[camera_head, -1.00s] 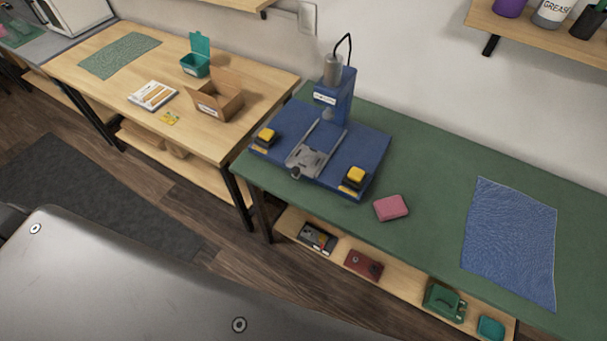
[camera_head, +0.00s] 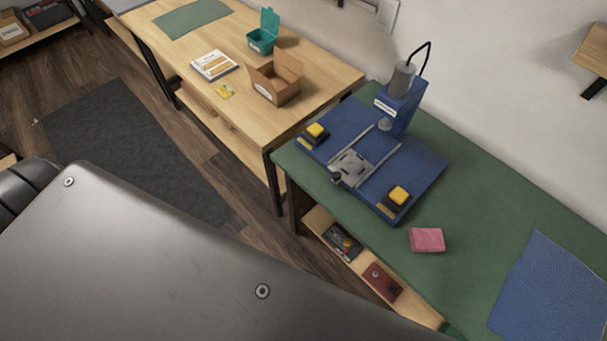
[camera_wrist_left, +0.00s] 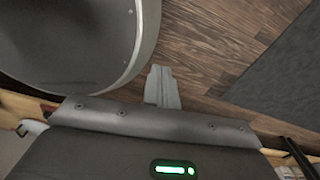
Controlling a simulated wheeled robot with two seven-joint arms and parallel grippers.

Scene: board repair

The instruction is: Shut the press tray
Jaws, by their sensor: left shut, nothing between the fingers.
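The blue press (camera_head: 400,168) stands on the green bench top. Its grey metal tray (camera_head: 352,166) sits on two rails, slid out towards the bench's front edge, clear of the press head (camera_head: 393,112). A dark knob (camera_head: 336,178) is at the tray's front. A yellow button (camera_head: 317,131) is on the left of the base and another yellow button (camera_head: 398,195) on the right. In the left wrist view my left gripper (camera_wrist_left: 162,72) is shut and empty above the wooden floor, away from the press. Neither gripper shows in the head view.
A pink block (camera_head: 427,240) and a blue mat (camera_head: 552,290) lie on the green bench. A wooden table (camera_head: 225,110) with an open cardboard box (camera_head: 275,82) and a teal bin (camera_head: 263,38) stands to the left. A dark floor mat (camera_head: 130,150) lies in front.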

